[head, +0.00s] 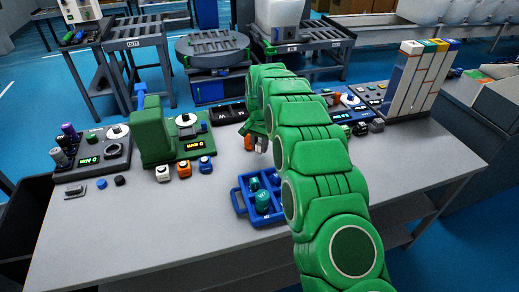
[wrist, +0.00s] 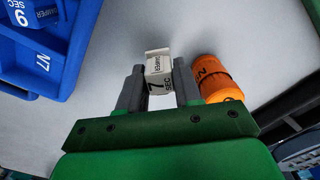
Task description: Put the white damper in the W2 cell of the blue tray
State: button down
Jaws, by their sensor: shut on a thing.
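In the wrist view my gripper (wrist: 158,76) is shut on a small white block, the white damper (wrist: 158,62), marked "7 SEC". The damper sits between the two grey fingers. In the head view my gripper (head: 262,144) is behind the blue tray (head: 239,202), partly hidden by my green arm; the damper cannot be made out clearly there. The tray holds teal round pieces (head: 262,202), and my arm covers its right part. The tray also shows at the upper left of the wrist view (wrist: 62,80), with an "N7" label and a blue piece marked "9 SEC" (wrist: 44,10). No W2 label is readable.
An orange cylinder (wrist: 218,78) is right beside my right finger, outside the grip.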

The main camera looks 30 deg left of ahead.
jog(key=s+d+r, duration=1)
jog(key=s, duration=0.2)
jog(key=s+d, duration=1.5)
jog(key=d, duration=0.1)
send_over(281, 191)
jog(key=s+d, duration=0.3)
jog(key=d, duration=0.1)
jog(key=f, duration=0.8)
jog(key=shift+s+a, duration=0.15)
jog(key=shift+s, duration=0.05)
jog(key=shift+w+a+f, duration=0.3)
jog(key=shift+w+f, duration=0.15)
jog(key=shift+f, duration=1.7)
